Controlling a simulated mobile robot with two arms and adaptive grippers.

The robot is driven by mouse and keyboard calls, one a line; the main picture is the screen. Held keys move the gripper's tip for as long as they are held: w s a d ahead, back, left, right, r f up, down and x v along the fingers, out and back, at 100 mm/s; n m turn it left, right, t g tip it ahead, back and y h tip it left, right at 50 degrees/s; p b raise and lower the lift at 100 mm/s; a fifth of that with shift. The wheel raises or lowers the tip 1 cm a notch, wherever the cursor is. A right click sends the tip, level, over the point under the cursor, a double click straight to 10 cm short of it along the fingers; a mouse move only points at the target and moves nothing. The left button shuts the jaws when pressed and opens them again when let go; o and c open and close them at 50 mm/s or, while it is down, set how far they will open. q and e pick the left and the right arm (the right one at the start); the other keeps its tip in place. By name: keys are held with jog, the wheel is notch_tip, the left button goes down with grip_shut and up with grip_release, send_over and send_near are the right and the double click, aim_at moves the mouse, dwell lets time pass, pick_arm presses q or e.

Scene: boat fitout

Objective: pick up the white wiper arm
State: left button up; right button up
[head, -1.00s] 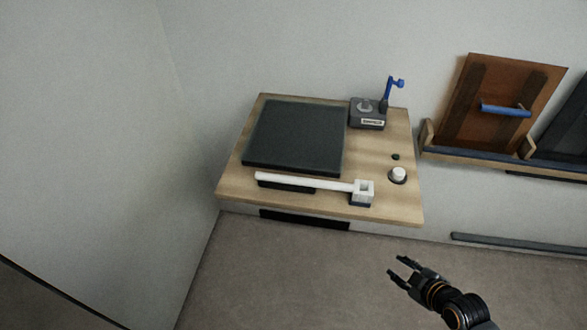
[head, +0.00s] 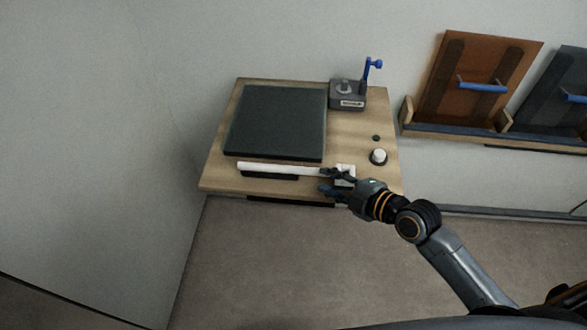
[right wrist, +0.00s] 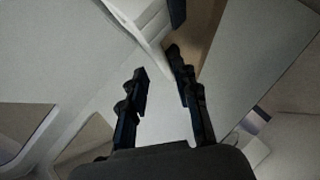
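The white wiper arm (head: 275,168) lies along the front of a wooden bench board (head: 222,178), its square white head (head: 346,170) at the right end. My right gripper (head: 327,181) is at the head end, its fingers apart, and partly covers the head. In the right wrist view my right gripper (right wrist: 157,64) is open, and a white bar that looks like the wiper arm (right wrist: 140,20) runs down to the fingertips. I cannot tell whether they touch. My left gripper is not in view.
A dark flat panel (head: 275,122) lies behind the wiper arm. A grey box (head: 347,95) with a blue lever (head: 373,66) stands at the back right, and a white knob (head: 379,156) is right of the head. Tilted boards lean in a rack (head: 455,134) farther right.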

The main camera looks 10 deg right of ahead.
aim_at(315, 173)
jog(key=p+x, duration=0.1)
jog(key=x, duration=0.4)
jog(key=shift+w+f+p, duration=0.1)
jog(key=shift+w+p, duration=0.3)
jog(key=shift+w, duration=0.05)
jog(key=shift+d, duration=0.1)
grip_shut()
